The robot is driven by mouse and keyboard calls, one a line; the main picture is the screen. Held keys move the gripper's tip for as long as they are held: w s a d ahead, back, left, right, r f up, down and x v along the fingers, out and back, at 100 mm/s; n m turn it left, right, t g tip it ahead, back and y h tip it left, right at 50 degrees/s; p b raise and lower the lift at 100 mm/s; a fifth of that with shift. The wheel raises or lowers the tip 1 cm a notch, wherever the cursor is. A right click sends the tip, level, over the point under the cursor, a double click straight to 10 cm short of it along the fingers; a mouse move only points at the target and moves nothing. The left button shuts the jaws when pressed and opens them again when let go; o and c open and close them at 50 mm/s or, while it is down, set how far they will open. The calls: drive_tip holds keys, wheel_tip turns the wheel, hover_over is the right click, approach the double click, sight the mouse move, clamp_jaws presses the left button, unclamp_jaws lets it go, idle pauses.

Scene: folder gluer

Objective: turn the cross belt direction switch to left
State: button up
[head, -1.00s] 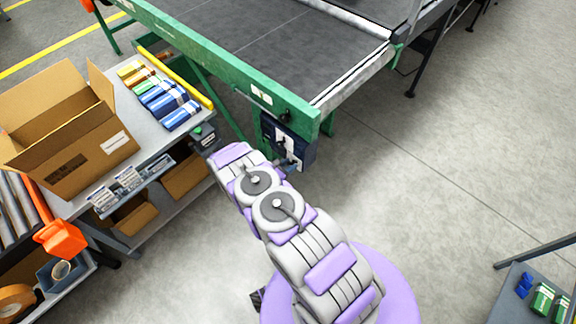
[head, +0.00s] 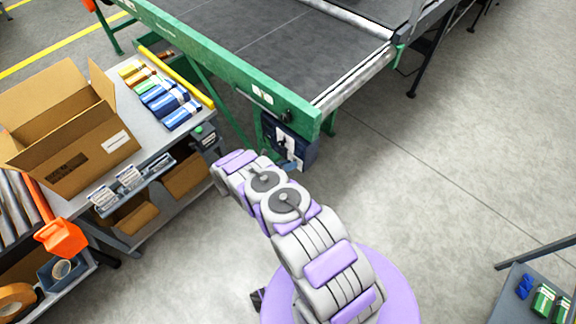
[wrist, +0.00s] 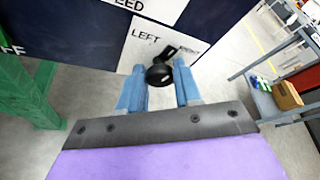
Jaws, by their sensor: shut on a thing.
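The cross belt direction switch (wrist: 160,73) is a black knob with a short lever, on a white plate marked LEFT and RIGHT in the wrist view. The lever runs from the round knob up to a spot between the two words. My gripper (wrist: 160,88) has its two blue fingers on either side of the knob and is shut on it. In the head view the dark blue control box (head: 298,150) hangs below the green frame corner, and my arm partly hides its lower part. The switch itself cannot be made out there.
A green conveyor frame (head: 225,75) stands above the box. To the left, a grey packing table (head: 150,133) holds an open carton (head: 75,125) and blue packs (head: 180,115). The floor right of the box is clear. A SPEED label (wrist: 150,8) sits above the switch.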

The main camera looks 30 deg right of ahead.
drive_tip(key=shift+w+a+r, duration=0.1)
drive_tip(key=shift+w, duration=0.15)
idle(0.3)
drive_tip(key=o, duration=1)
drive_tip(key=shift+s, duration=0.1)
drive_tip(key=shift+o, duration=0.2)
drive_tip(key=p+v, duration=0.3)
drive_tip(key=v, duration=1.4)
drive_tip(key=shift+a, duration=0.2)
